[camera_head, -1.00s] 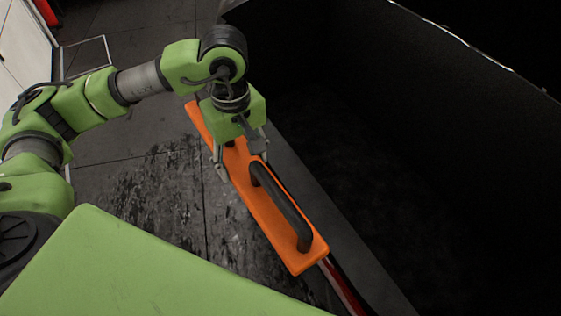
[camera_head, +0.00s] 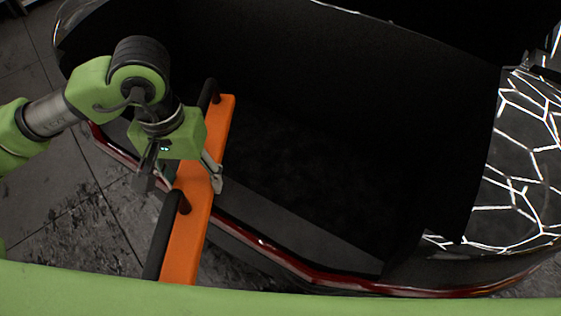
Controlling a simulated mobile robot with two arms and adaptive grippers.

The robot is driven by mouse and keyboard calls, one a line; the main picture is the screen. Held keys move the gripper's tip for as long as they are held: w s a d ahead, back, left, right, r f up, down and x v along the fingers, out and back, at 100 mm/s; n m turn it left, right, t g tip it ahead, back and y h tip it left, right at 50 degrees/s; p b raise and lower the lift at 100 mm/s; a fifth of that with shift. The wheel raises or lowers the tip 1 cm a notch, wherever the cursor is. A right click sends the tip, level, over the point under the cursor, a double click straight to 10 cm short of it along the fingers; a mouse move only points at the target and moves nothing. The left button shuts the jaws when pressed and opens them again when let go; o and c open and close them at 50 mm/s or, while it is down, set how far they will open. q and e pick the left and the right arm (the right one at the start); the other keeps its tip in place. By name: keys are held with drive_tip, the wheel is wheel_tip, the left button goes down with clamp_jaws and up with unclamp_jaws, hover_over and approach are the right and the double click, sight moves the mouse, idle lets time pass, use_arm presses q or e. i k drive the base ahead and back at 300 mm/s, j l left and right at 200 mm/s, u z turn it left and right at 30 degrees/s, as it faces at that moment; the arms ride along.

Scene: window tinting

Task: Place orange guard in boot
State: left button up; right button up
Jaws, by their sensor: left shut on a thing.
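The orange guard (camera_head: 186,237) is a long flat orange bar with black handles, one near each end. My left gripper (camera_head: 190,186) is shut on the guard near its middle, between the two handles. The guard crosses the boot's front sill; its far end is over the dark boot (camera_head: 320,150) and its near end is outside, partly hidden at the bottom by my green body. Whether it touches the sill is unclear. My right gripper is out of view.
The boot has a dark floor and walls, with a red-trimmed edge (camera_head: 290,262) along the front. Glossy bodywork with bright reflections (camera_head: 515,170) is at the right. Stained grey floor tiles (camera_head: 35,70) lie at the left. The boot interior right of the guard looks empty.

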sight(244, 178)
drive_tip(key=j+z, duration=0.2)
drive_tip(key=z, duration=0.25)
drive_tip(key=i+j+z, duration=0.1)
drive_tip(key=j+z, duration=0.15)
drive_tip(key=z, duration=0.2)
drive_tip(key=j+z, duration=0.2)
drive_tip(key=z, duration=0.25)
drive_tip(key=j, duration=0.35)
drive_tip(key=k+j, duration=0.1)
drive_tip(key=j, duration=0.25)
